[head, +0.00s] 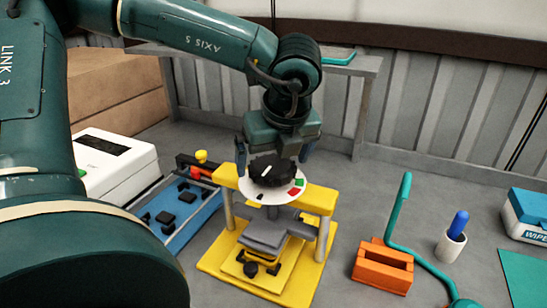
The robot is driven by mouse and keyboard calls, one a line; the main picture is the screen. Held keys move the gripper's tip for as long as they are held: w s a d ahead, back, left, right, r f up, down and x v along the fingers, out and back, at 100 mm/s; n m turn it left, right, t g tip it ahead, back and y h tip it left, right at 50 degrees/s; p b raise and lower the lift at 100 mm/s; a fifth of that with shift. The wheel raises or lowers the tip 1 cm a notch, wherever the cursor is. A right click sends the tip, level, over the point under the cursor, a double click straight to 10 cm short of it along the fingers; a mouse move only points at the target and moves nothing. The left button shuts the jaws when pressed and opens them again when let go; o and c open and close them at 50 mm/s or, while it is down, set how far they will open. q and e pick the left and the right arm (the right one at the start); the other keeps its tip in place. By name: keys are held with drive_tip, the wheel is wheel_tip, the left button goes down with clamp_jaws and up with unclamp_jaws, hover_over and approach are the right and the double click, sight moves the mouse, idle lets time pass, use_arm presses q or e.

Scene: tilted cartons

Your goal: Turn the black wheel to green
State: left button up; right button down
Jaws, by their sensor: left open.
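The black wheel (278,168) sits on a white dial disc (262,190) on top of a yellow press-like stand (318,200). A short white mark shows on the wheel. The disc has a green patch (299,182) and a red patch (294,191) at its right side, and a small dark patch at its front edge. My left gripper (273,158) points down over the wheel, its fingers open at the left and right of it. I cannot tell whether they touch it. My right gripper is out of view.
A blue tray (205,220) with black parts and a white box (115,170) stand left of the stand. An orange block (382,266), a teal bent tube (398,210), a white cup (450,245) with a blue object and a wipes box (528,212) stand right.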

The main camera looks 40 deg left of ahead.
use_arm(q)
drive_tip(key=shift+w+a+f, duration=0.15)
drive_tip(key=shift+a+f, duration=0.05)
drive_tip(key=shift+f, duration=0.4)
drive_tip(key=shift+c, duration=0.6)
